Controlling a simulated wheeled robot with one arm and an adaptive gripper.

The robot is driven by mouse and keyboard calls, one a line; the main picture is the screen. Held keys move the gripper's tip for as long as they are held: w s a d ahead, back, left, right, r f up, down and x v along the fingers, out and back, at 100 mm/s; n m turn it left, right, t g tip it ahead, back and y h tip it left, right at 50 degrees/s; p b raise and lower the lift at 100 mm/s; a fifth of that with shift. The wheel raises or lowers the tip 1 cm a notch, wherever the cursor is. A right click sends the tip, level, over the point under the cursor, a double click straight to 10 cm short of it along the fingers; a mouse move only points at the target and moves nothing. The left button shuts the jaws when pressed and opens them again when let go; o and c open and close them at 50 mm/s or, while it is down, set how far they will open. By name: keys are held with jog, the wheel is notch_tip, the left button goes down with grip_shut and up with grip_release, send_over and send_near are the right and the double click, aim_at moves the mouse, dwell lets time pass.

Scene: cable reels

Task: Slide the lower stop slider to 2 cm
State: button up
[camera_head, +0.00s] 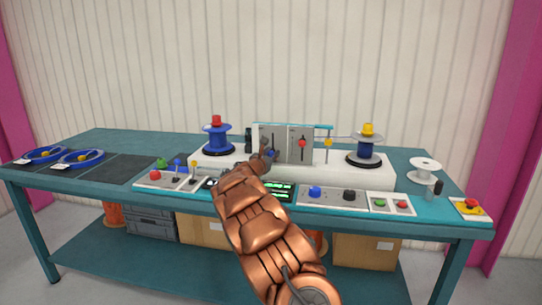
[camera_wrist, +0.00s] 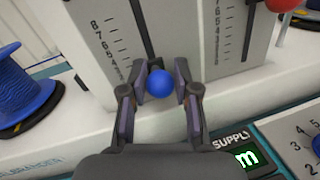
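The lower stop slider appears to be the one with the blue ball knob (camera_wrist: 159,83), on the left grey scale panel (camera_head: 268,132). Its dark slot runs up from the knob beside a numbered scale; the knob is low on it. The numbers level with the knob are hidden by my left finger. My gripper (camera_wrist: 161,78) has one finger on each side of the knob, with a narrow gap seeming to show. In the head view my arm covers part of the panel's lower edge. A red slider knob (camera_head: 302,143) sits higher on the right panel.
A blue reel (camera_head: 217,140) stands left of the panels and another reel (camera_head: 365,150) stands right, both on the white base. Levers and buttons (camera_head: 170,176) line the front of the teal table, with a green display (camera_head: 281,190) below the panels.

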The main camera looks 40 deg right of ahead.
jog(key=o, duration=0.3)
jog(key=shift+a, duration=0.1)
jog(key=v, duration=1.2)
dwell(0.6)
